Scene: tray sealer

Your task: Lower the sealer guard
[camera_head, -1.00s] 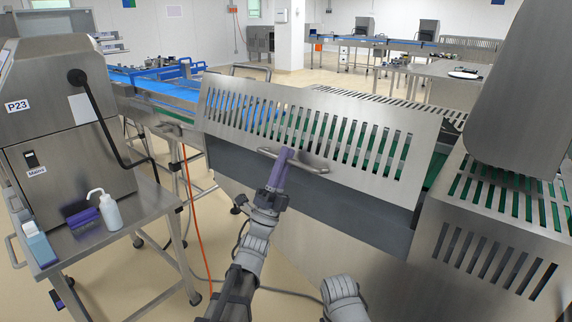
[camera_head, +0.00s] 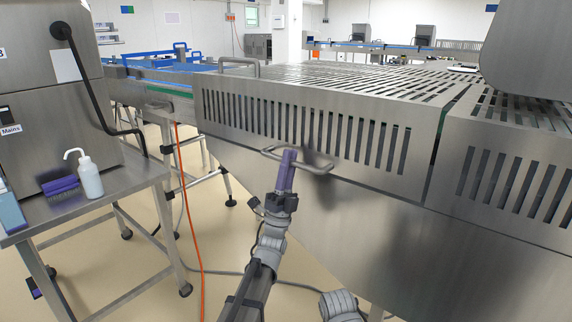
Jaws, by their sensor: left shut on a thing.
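The sealer guard (camera_head: 225,112) is a slotted steel panel on the front of the tray sealer. Its slotted front face hangs about upright, and its slotted top lies about level with the neighbouring cover. A bar handle (camera_head: 318,168) sticks out from the lower middle of the guard. My left gripper (camera_head: 287,162), with purple fingers, is shut on the handle near its left part. The fingertips hide a bit of the handle. My right gripper is not in view.
A fixed slotted cover (camera_head: 510,180) stands right of the guard, with a narrow gap between. At left, a steel side table (camera_head: 100,208) holds a white pump bottle (camera_head: 90,178) and a purple brush (camera_head: 60,186).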

